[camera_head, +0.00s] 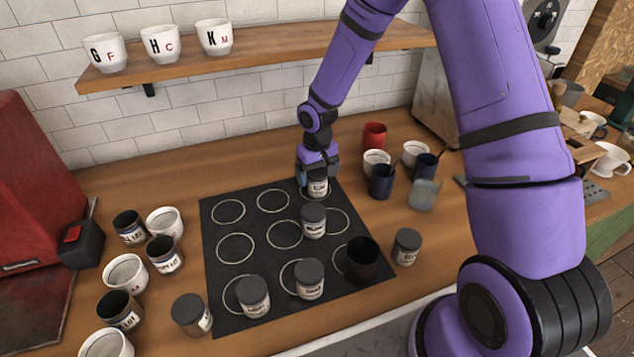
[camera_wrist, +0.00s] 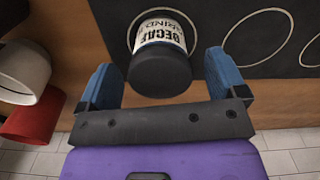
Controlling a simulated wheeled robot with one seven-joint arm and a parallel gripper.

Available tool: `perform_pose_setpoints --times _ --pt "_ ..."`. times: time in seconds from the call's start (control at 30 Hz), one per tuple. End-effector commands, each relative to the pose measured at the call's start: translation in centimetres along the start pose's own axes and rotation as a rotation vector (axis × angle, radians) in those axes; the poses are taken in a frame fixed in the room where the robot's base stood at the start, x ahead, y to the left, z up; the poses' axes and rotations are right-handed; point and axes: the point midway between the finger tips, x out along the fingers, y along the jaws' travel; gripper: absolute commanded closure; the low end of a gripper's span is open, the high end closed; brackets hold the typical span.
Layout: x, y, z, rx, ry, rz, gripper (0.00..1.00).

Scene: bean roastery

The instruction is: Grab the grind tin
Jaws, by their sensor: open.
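The grind tin (camera_wrist: 162,45) has a dark lid and a white label that reads DECAF and, less clearly, GRIND. In the head view the tin (camera_head: 318,189) stands at the back right of the black mat, partly hidden by my gripper (camera_head: 317,176). In the wrist view my gripper (camera_wrist: 160,66) is open, with one blue finger on each side of the tin. A gap shows between the tin and each finger. The tin stands in a ring on the mat.
The black mat (camera_head: 214,265) has a grid of white rings. Another dark-lidded tin (camera_head: 313,221) stands just in front. Cups, including a red one (camera_head: 374,135) and a navy one (camera_head: 381,182), stand to the right. A shelf (camera_head: 258,55) with lettered cups hangs above.

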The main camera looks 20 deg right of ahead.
Motion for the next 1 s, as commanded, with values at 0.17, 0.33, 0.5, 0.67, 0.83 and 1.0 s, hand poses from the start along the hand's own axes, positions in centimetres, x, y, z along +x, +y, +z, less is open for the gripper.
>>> perform_pose_setpoints --times 0.17,0.33,0.5,0.67,0.83,1.0 --pt "2.1 0.0 0.0 -0.001 0.000 0.000 0.09" --pt "2.3 0.0 0.0 0.000 0.002 0.000 0.09" --pt "2.3 0.0 0.0 0.000 0.002 0.000 0.35" --pt "2.3 0.0 0.0 0.000 0.002 0.000 0.64" --pt "2.2 0.0 0.0 0.000 0.002 0.000 0.65" --pt "1.9 0.0 -0.1 0.000 0.002 0.000 0.65"
